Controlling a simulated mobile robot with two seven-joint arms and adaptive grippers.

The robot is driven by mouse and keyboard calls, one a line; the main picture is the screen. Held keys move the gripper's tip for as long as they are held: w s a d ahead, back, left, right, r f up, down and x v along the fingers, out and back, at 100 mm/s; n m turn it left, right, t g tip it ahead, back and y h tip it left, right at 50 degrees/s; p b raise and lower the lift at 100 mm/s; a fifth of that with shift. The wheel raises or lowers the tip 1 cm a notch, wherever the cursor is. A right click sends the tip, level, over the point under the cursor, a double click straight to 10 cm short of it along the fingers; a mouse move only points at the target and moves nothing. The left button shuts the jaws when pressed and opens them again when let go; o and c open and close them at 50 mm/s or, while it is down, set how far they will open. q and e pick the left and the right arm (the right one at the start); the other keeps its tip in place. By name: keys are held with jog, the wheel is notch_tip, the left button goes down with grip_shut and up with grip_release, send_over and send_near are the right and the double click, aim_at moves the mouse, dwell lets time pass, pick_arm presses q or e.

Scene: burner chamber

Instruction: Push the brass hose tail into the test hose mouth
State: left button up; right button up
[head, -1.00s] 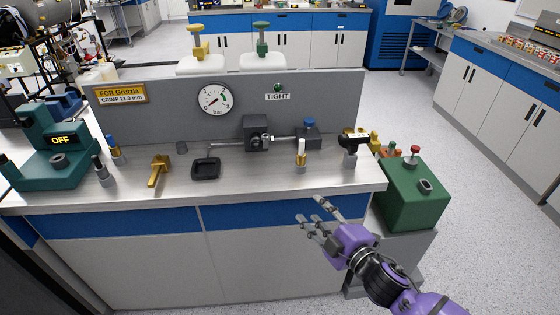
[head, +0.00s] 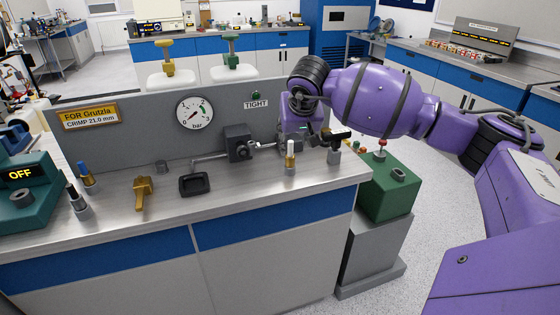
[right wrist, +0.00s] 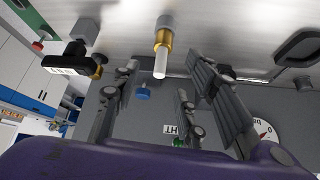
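A brass piece with a white tip (head: 290,157) stands upright in a grey holder on the bench; it also shows in the right wrist view (right wrist: 162,45). A larger brass fitting (head: 143,192) lies further left. A dark block (head: 238,143) with a grey pipe stands mid-bench; I cannot tell which part is the hose mouth. My right gripper (head: 300,133) is over the bench's right end, behind the white-tipped piece and partly hidden by my wrist. In the right wrist view its fingers (right wrist: 163,68) are spread, with nothing held. My left gripper is out of view.
A black-handled tool (head: 340,140) stands close right of my gripper. A blue knob (right wrist: 142,92) shows between the fingers in the right wrist view. A back panel with a gauge (head: 195,111) bounds the bench. A green machine (head: 388,190) stands beyond its right end.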

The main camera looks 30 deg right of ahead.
aim_at(292, 152)
jog(key=x, duration=0.4)
jog(key=p+x, duration=0.1)
jog(key=x, duration=0.3)
jog(key=shift+s+f, duration=0.1)
jog(key=shift+s, duration=0.2)
jog(key=shift+a, duration=0.1)
jog(key=shift+c, duration=0.4)
grip_shut()
